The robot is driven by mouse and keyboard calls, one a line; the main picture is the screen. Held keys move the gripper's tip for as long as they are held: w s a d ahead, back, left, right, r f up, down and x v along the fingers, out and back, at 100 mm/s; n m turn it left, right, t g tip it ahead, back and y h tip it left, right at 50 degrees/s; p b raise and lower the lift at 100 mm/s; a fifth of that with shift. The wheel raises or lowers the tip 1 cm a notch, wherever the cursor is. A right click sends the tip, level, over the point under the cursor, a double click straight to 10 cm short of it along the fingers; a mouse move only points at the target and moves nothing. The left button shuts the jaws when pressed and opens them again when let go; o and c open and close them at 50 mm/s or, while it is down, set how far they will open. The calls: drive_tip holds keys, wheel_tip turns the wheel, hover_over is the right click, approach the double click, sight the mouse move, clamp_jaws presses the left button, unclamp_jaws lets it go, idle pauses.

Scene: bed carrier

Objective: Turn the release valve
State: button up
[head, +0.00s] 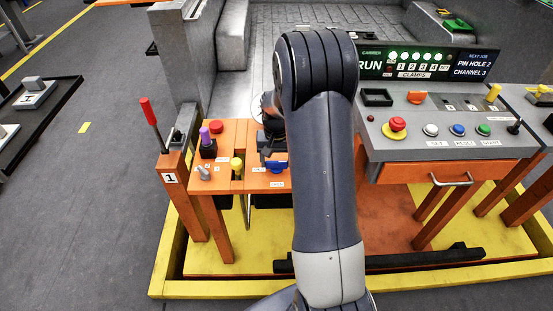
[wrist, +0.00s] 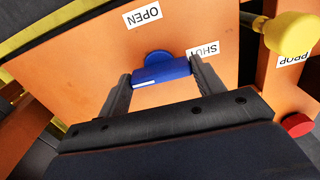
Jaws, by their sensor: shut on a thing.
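The release valve is a blue handle (wrist: 160,73) on an orange panel (wrist: 85,65), between labels reading OPEN and SHUT. In the wrist view the labels appear upside down, with SHUT right beside the handle and OPEN farther off to the left. A short white mark shows on the handle's lower left edge. My gripper (wrist: 161,80) is shut on the handle, one dark finger at each end. In the head view the blue handle (head: 277,167) shows partly, beside my arm, and my gripper (head: 271,150) is over it.
A yellow-knobbed lever (head: 237,163) stands close left of the valve; its knob (wrist: 291,33) is near my right finger in the wrist view. A purple-topped knob (head: 206,137), grey knob (head: 203,173) and red-handled lever (head: 149,111) stand farther left. A grey control console (head: 400,147) is right.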

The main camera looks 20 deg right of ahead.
sight(277, 161)
idle(0.3)
drive_tip(key=o, duration=1)
wheel_tip(277, 161, up, 11)
drive_tip(key=shift+f+p, duration=0.1)
drive_tip(key=shift+p, duration=0.4)
